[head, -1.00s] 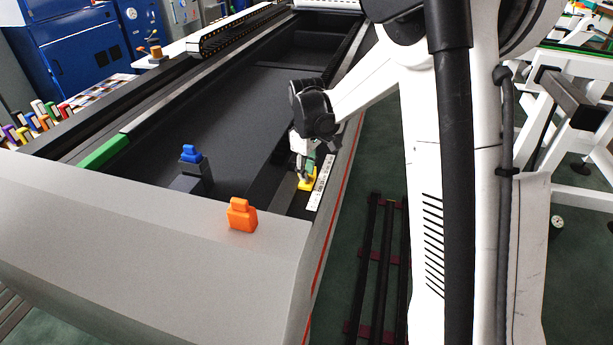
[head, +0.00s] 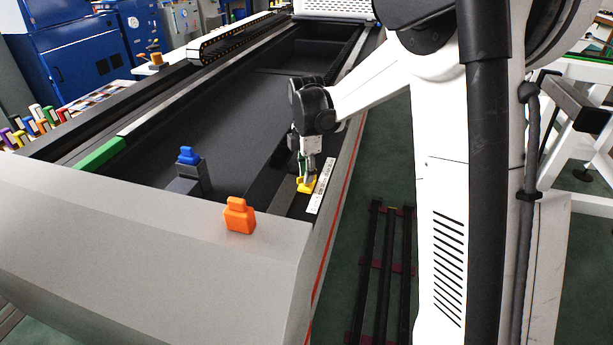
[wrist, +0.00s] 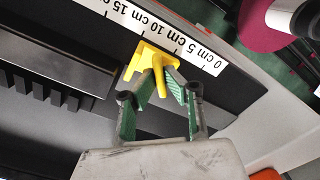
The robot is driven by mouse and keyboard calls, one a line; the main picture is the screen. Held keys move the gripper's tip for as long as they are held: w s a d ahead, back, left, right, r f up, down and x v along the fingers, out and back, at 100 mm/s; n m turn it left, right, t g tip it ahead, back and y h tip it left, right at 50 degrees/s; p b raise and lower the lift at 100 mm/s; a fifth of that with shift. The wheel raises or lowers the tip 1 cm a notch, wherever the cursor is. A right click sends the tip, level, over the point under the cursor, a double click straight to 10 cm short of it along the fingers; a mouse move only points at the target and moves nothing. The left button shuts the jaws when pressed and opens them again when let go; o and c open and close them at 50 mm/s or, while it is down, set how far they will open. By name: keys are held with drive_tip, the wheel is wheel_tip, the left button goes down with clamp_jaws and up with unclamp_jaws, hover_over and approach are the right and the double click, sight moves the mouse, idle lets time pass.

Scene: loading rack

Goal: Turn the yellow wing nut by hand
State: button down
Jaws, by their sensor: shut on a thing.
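The yellow wing nut (wrist: 148,66) sits by the white centimetre scale (wrist: 150,35) on the dark right side of the machine bed. In the head view the wing nut (head: 306,184) shows just below my gripper (head: 307,176), partly hidden by it. In the wrist view the green-padded fingers of my gripper (wrist: 163,76) reach the wing nut, with its wings between the tips. My gripper is shut on the wing nut. Its underside is hidden.
An orange block (head: 239,215) stands on the grey front cover (head: 120,240). A blue block (head: 189,156) sits on a dark post inside the bed, left of my gripper. A green block (head: 101,153) lies on the left rail. The bed middle is clear.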

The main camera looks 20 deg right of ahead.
drive_tip(key=n+b, duration=0.1)
drive_tip(key=n, duration=0.4)
drive_tip(key=shift+n, duration=2.5)
drive_tip(key=c, duration=1.8)
unclamp_jaws()
wheel_tip(320, 180, up, 12)
